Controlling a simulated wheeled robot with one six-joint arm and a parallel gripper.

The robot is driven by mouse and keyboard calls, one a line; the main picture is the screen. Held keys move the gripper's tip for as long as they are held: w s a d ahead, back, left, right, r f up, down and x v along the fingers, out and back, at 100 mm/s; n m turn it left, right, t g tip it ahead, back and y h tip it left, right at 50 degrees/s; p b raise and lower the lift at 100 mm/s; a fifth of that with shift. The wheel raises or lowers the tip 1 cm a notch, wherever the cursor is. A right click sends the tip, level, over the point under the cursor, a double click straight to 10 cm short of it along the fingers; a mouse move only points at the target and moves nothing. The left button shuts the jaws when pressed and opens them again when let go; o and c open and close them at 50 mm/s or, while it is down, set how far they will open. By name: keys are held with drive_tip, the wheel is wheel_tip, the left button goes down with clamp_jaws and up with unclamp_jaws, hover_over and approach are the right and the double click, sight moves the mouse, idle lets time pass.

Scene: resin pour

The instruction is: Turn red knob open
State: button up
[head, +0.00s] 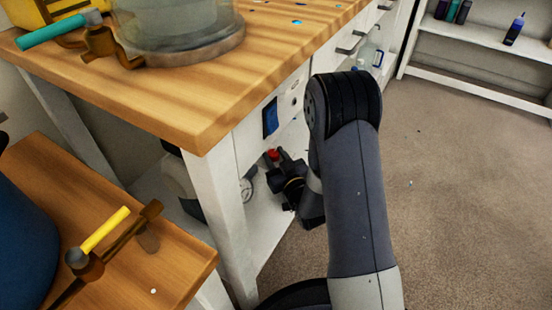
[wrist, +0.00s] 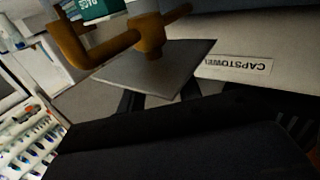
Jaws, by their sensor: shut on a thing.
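The red knob (head: 272,154) shows as a small red spot under the workbench, at the tip of my gripper (head: 277,161). My gripper is shut on it, though the contact itself is too small and dark to see clearly. The wrist view shows my dark fingers (wrist: 160,101) at a flat grey plate (wrist: 155,68) with a brown pipe-like fitting (wrist: 150,35) above it. The knob cannot be made out in the wrist view, and its turn angle cannot be told.
The wooden workbench (head: 205,110) overhangs my gripper, with its white leg (head: 222,220) close to the left. A low wooden table (head: 185,250) with a yellow-handled valve (head: 105,231) stands at left. White shelves (head: 475,75) stand at far right. The carpet (head: 450,200) is largely clear.

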idle(0.3)
drive_tip(key=o, duration=1)
drive_tip(key=shift+s, duration=0.1)
drive_tip(key=p+v, duration=0.1)
drive_tip(key=v, duration=0.9)
drive_tip(key=shift+s+d, duration=0.1)
drive_tip(key=shift+s, duration=0.15)
drive_tip(key=b+x, duration=0.1)
drive_tip(key=x, duration=0.9)
drive_tip(key=shift+w, duration=0.45)
drive_tip(key=shift+y, duration=0.3)
